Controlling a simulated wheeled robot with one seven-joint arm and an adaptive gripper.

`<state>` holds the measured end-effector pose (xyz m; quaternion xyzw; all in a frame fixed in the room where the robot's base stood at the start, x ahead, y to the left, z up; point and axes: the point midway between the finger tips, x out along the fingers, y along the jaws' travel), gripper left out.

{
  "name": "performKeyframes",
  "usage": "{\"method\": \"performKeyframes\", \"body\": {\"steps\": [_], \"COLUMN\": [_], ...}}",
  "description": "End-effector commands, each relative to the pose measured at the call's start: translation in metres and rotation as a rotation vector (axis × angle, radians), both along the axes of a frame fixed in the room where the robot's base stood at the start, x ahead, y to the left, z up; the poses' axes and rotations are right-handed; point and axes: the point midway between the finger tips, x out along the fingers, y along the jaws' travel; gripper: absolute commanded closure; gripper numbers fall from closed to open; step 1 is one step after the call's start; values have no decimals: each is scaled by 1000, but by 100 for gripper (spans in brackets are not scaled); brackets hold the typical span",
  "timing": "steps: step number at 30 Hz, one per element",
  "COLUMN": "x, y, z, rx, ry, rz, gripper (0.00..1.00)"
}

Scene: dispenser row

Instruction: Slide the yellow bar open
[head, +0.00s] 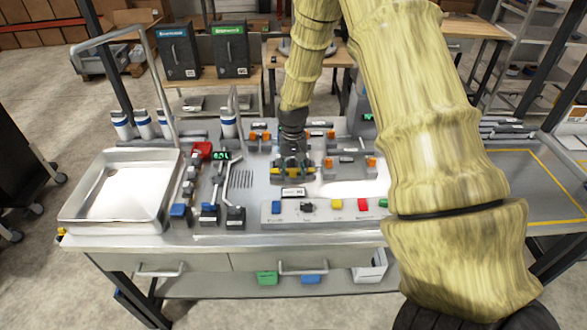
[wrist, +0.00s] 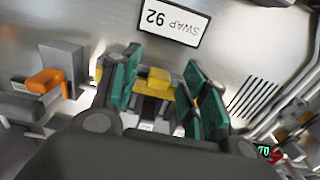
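The yellow bar (head: 307,172) is part of a low fixture on the metal worktop, just behind the white label. My gripper (head: 293,152) points down over it and hides much of it. In the wrist view, my gripper (wrist: 162,72) has its two green-padded fingers spread apart. Yellow parts of the bar (wrist: 156,78) show between and beside the fingers. Whether a finger touches the bar cannot be told.
A "SWAP 92" label (wrist: 173,22) lies in front of the fixture. Orange-tipped fixtures (head: 350,162) stand to the right and a button panel (head: 323,211) in front. Levers with a small display (head: 221,156) and an empty tray (head: 122,190) are to the left.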

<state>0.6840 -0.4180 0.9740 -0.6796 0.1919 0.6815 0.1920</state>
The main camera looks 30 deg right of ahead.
Motion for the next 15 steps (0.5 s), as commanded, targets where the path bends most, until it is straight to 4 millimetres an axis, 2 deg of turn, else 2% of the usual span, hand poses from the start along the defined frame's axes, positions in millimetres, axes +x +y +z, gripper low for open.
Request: {"method": "performKeyframes", "body": {"steps": [8,15], "x": [1,2], "y": [-1,-1], "z": [3,29], "rx": [-1,-2], "ry": [-3,-6], "rz": [0,1], "gripper": [55,55]}}
